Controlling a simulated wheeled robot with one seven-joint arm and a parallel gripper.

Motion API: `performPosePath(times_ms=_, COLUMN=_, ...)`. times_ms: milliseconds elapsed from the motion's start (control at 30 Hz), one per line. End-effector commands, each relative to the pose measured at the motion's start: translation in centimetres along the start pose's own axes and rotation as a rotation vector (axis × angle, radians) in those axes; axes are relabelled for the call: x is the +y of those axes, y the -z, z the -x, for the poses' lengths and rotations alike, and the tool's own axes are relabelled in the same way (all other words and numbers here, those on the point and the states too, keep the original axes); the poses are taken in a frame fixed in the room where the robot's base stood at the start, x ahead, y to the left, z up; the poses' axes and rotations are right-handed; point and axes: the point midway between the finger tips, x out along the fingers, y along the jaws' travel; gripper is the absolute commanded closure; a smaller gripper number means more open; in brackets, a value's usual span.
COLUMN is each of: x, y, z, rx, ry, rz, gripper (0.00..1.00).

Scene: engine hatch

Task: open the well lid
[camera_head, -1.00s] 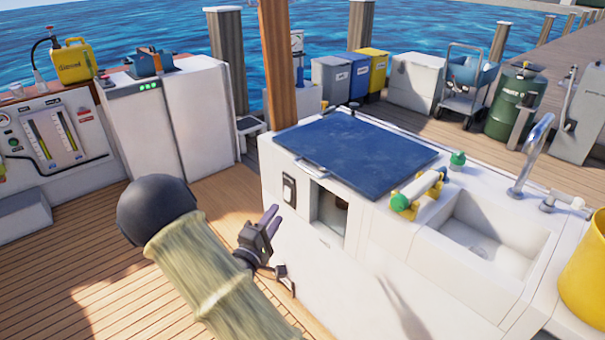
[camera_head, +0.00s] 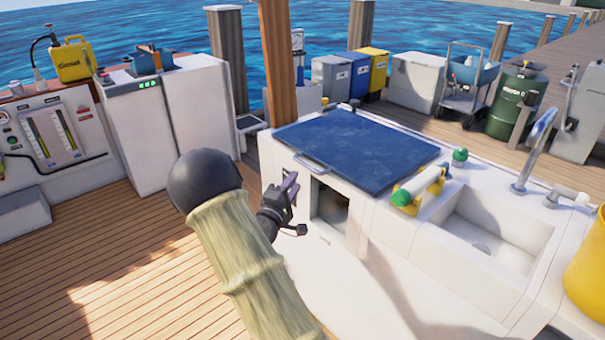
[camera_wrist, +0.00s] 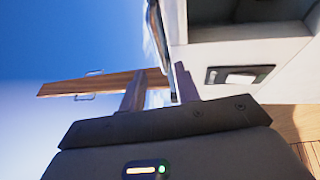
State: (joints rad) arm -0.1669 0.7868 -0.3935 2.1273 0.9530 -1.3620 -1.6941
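The well lid (camera_head: 360,145) is a dark blue panel lying flat on top of the white counter in the head view. Its metal handle (camera_head: 311,163) sits at the near left edge. My gripper (camera_head: 290,182) is in front of the counter's left part, a little below and left of the handle, apparently not touching it. In the wrist view my gripper (camera_wrist: 160,82) shows two dark fingers spread apart with nothing clearly held between them. The lid and handle cannot be made out surely in the wrist view.
The counter front has an open compartment (camera_head: 330,203) below the lid. A wooden post (camera_head: 278,60) rises behind the lid's left corner. The wooden deck (camera_head: 130,260) at left is clear.

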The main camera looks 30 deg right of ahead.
Motion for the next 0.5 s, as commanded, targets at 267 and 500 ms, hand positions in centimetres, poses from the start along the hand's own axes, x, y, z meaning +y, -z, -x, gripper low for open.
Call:
performPosePath(times_ms=267, x=-0.1, y=-0.1, z=-4.8, rx=-0.002, ry=-0.002, rz=-0.001, gripper=0.68)
performPosePath(times_ms=500, x=0.0, y=0.0, z=-6.5, rx=0.001, ry=-0.001, rz=0.001, gripper=0.68)
